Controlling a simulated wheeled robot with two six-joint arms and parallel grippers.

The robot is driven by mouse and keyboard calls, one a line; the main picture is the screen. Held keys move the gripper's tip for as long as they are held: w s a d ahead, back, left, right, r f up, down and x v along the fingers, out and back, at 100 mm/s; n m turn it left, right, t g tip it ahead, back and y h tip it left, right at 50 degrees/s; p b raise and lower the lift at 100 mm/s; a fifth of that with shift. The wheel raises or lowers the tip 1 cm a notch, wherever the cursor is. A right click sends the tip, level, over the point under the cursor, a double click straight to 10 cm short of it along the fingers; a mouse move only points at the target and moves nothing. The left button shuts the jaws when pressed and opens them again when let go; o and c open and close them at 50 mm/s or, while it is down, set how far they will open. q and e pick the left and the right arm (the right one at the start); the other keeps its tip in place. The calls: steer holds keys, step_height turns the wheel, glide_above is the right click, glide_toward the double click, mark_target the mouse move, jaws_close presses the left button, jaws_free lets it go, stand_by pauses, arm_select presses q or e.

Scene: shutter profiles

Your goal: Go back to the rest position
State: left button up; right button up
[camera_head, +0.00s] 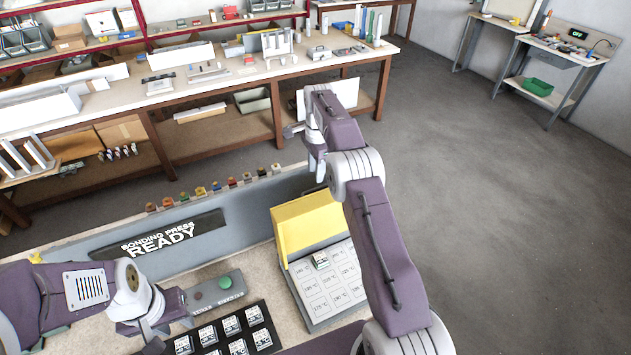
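My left arm comes in from the lower left over the front bench. My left gripper (152,338) points down at the left end of the black tray; its fingertips are too hidden to judge. My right arm reaches up the middle of the view, past the white temperature board (338,288). My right gripper (319,176) hangs down above and behind the board's yellow back plate (308,222). I cannot make out a gap between its fingers. A small labelled block (321,261) sits on the board's upper part.
A black tray (268,309) holds several labelled blocks at the front. Behind it are a grey box with a green button (212,292) and a panel reading "BONDING PRESS READY" (160,239). Small coloured pieces line the ledge.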

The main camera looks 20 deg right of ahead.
mark_target(314, 205)
steer(key=shift+r, duration=0.25)
steer(key=shift+s+a+r+n, duration=0.1)
steer(key=shift+n, duration=0.2)
steer(key=s+a+n, duration=0.1)
steer(key=s+n, duration=0.1)
steer(key=s+a+n, duration=0.1)
steer(key=s+n, duration=0.2)
steer(key=s+a+r+n+t, duration=0.1)
steer(key=s+n, duration=0.1)
steer(key=s, duration=0.1)
steer(key=shift+s+a+n, duration=0.1)
steer(key=shift+a+n, duration=0.2)
steer(key=s+a+f+n+t, duration=0.15)
steer(key=s+n, duration=0.25)
steer(key=s, duration=0.5)
steer(key=s+a+f+n+g, duration=0.15)
steer(key=s+n, duration=0.25)
steer(key=s, duration=0.5)
steer(key=s+f+b, duration=0.2)
steer(key=f+b, duration=0.8)
steer(key=f, duration=0.1)
steer(key=s+f+b, duration=0.2)
steer(key=f+b, duration=0.8)
steer(key=f, duration=0.1)
steer(key=shift+a+n, duration=0.3)
